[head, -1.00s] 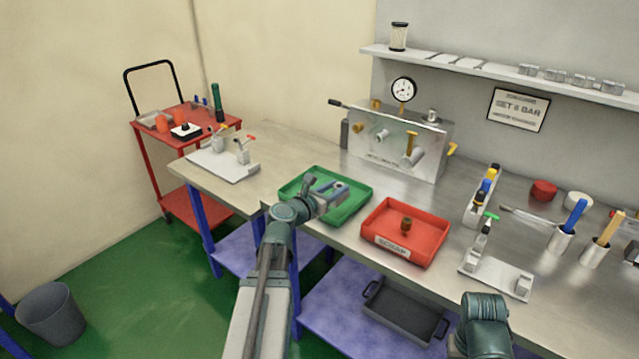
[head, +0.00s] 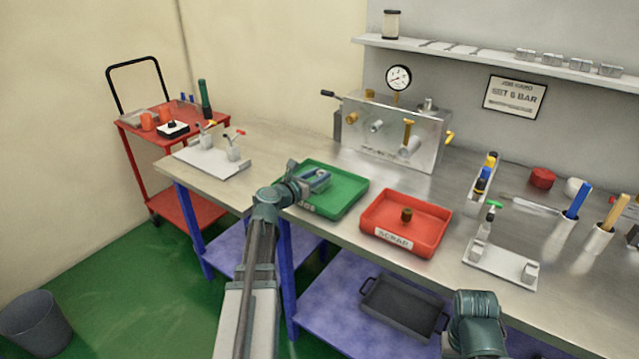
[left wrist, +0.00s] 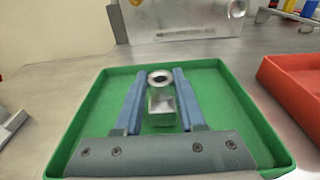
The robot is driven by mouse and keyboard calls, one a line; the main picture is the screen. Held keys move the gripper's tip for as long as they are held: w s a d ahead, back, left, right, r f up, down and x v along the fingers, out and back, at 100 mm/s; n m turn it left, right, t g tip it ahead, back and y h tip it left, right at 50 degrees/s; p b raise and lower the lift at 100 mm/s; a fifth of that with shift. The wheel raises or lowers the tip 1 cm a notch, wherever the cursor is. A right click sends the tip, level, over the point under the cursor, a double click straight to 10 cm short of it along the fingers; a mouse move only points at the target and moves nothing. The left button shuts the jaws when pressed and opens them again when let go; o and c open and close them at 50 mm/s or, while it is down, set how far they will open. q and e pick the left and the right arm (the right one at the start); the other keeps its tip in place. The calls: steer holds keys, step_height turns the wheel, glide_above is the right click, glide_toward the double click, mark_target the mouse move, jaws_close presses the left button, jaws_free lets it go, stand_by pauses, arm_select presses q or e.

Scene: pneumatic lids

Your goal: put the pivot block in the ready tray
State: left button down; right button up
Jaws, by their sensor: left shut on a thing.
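The pivot block (left wrist: 162,108) is a small metallic block with a ringed round end. It is between the fingers of my left gripper (left wrist: 158,74), which is shut on it. In the head view, my left gripper (head: 318,179) is over the left part of the green tray (head: 350,197), which I take as the ready tray; its front label is partly hidden by my arm. The green tray's floor (left wrist: 220,115) shows around the fingers in the left wrist view. I cannot tell whether the block touches the floor. My right gripper is out of view.
A red tray (head: 436,232) marked SCRAP, holding a small brown part (head: 407,215), stands right of the green tray. A metal manifold box (head: 385,135) with a gauge stands behind. A white fixture plate (head: 210,160) lies left; another (head: 490,260) lies right.

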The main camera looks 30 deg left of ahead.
arm_select(q)
steer(key=shift+a+f, duration=0.1)
steer(key=c, duration=0.9)
jaws_free()
steer(key=shift+f, duration=0.15)
steer(key=shift+c, duration=0.2)
steer(key=o, duration=0.4)
steer(key=shift+o, duration=0.2)
steer(key=shift+r, duration=0.25)
steer(key=s, duration=0.4)
steer(key=s+r+p, duration=0.1)
steer(key=s, duration=0.3)
steer(key=s+a+p, duration=0.1)
steer(key=s, duration=0.3)
steer(key=shift+r, duration=0.35)
